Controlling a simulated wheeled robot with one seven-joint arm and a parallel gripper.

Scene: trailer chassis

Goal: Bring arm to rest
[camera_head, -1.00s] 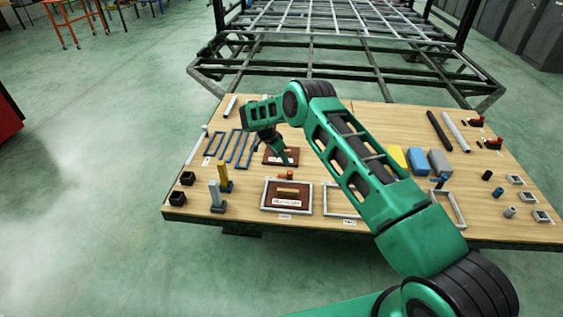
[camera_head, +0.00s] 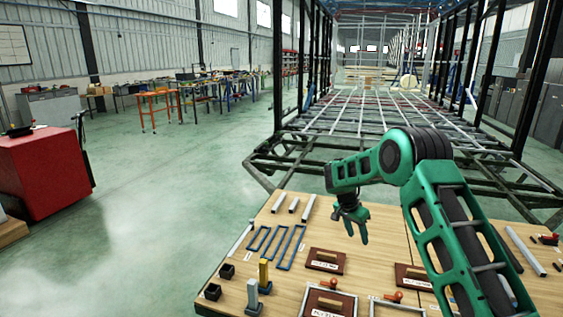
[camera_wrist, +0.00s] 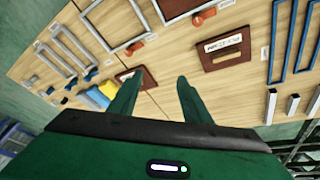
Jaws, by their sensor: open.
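My green gripper (camera_head: 352,226) is above the wooden table (camera_head: 238,296) and apart from everything on it. In the wrist view its two fingers (camera_wrist: 158,98) stand apart with nothing between them. My arm is raised and bent at the elbow, and it covers much of the table's right side in the head view. A brown board with a handle (camera_head: 325,261) lies below and left of the gripper. Another brown board in a grey frame (camera_head: 327,302) lies at the near edge.
Blue frames (camera_head: 277,244), grey bars (camera_head: 309,207), black boxes (camera_head: 213,291) and a yellow upright (camera_head: 264,273) are on the table's left side. The trailer frame (camera_head: 290,160) stands behind. A red cabinet (camera_head: 45,172) is at the far left, with open floor between.

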